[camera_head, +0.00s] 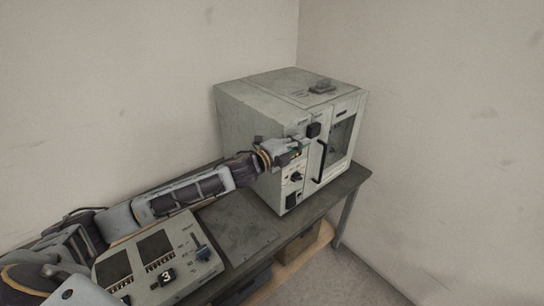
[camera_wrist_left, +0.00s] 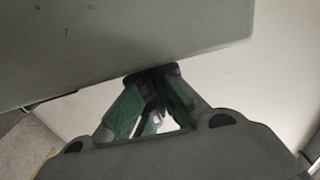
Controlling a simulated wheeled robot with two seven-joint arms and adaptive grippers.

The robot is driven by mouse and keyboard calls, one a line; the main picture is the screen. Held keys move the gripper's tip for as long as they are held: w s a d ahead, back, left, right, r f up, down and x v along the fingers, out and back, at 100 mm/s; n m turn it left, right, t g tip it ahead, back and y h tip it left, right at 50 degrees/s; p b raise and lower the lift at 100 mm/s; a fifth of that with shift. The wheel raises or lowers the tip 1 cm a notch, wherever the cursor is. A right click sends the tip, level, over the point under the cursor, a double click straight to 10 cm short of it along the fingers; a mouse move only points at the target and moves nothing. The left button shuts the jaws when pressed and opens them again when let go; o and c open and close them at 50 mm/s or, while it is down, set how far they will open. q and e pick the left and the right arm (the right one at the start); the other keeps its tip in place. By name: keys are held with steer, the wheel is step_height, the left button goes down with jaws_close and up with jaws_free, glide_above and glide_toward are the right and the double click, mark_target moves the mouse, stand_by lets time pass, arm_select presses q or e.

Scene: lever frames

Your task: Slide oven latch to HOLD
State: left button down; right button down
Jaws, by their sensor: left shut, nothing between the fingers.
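The oven (camera_head: 245,115) is a worn grey box standing on the far end of the bench. Its front carries a control strip on the left and a windowed door with a black bar handle (camera_head: 321,162). A small black block (camera_head: 313,130) sits high on the front near the door's left edge; I cannot tell for sure that it is the latch. My left gripper (camera_head: 302,143) is at the upper control strip, just left of this block. In the left wrist view, its green-sided fingers (camera_wrist_left: 157,72) are together and empty, close to a grey surface. Contact cannot be told.
A dark knob (camera_head: 296,177) and a black part (camera_head: 291,200) sit lower on the control strip. A control box (camera_head: 160,262) with a lever stands on the bench (camera_head: 240,225) at the near left. Walls stand behind; floor is clear at right.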

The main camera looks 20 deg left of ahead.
arm_select(q)
steer(key=b+v, duration=0.4)
steer(key=v, duration=0.6)
steer(key=shift+s, duration=0.25)
stand_by(0.8)
steer(key=shift+a, duration=0.1)
stand_by(0.6)
steer(key=shift+f, duration=0.1)
